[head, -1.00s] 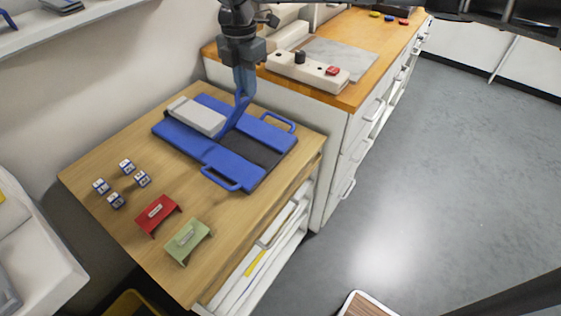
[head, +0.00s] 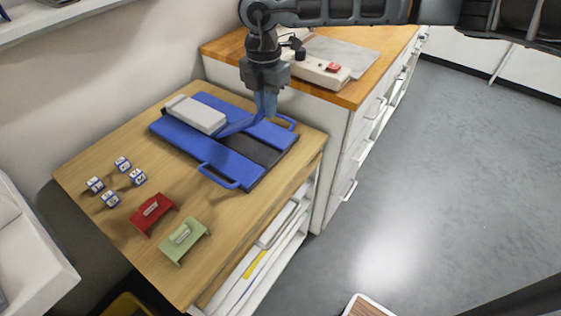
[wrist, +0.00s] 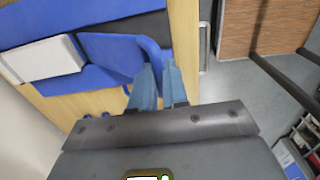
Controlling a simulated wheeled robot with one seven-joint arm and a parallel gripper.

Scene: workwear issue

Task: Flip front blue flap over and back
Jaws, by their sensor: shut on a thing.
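A blue folding board (head: 185,135) lies on the wooden table, with blue panels and a dark bare strip (head: 255,150) at its front middle. My gripper (head: 266,115) is shut on the free, handle end of the blue front flap (head: 238,127), which slopes up at a low angle over the board from its hinge beside the grey block. In the wrist view the flap (wrist: 108,55) and its handle loop run to between the fingertips (wrist: 156,72). A light grey block (head: 196,114) sits on the board's back part. Blue handles (head: 218,178) stick out from the side panels.
Several small labelled blocks (head: 123,165), a red stand (head: 153,212) and a green stand (head: 184,240) are on the table's left and front. A counter with a white switch box (head: 318,68) stands behind. Grey floor is open at right.

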